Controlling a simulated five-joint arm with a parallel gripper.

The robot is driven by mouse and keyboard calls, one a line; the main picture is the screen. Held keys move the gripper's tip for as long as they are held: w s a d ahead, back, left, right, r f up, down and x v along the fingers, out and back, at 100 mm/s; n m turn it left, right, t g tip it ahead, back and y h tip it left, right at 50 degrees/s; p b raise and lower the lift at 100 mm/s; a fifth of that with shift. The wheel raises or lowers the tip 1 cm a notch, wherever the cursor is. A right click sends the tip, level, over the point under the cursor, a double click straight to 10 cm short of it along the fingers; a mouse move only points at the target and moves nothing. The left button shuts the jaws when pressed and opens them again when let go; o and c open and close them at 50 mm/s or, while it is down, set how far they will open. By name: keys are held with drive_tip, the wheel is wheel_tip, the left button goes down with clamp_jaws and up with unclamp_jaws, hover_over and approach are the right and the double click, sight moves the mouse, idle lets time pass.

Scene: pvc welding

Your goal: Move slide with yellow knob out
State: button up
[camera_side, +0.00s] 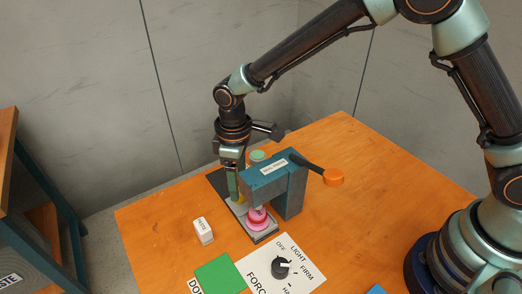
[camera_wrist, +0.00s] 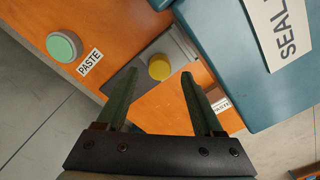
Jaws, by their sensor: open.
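The yellow knob (camera_wrist: 159,67) stands on a grey slide (camera_wrist: 178,48) in the wrist view. My gripper (camera_wrist: 159,75) is open, with one dark green finger on either side of the knob in that view. A gap shows between the knob and each fingertip. In the side view my gripper (camera_side: 236,192) points down beside the teal press (camera_side: 272,176), and a bit of yellow shows at its fingertips. A pink round piece (camera_side: 258,217) sits on the grey plate at the front of the press. The press hides part of the slide.
The press has a lever with an orange ball (camera_side: 333,177) reaching right. A small white block (camera_side: 203,231), green pad (camera_side: 219,274) and dial panel (camera_side: 285,268) lie in front. The table's right side is clear.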

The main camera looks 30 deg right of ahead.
drive_tip(key=shift+f, duration=1.3)
clamp_jaws()
idle(0.5)
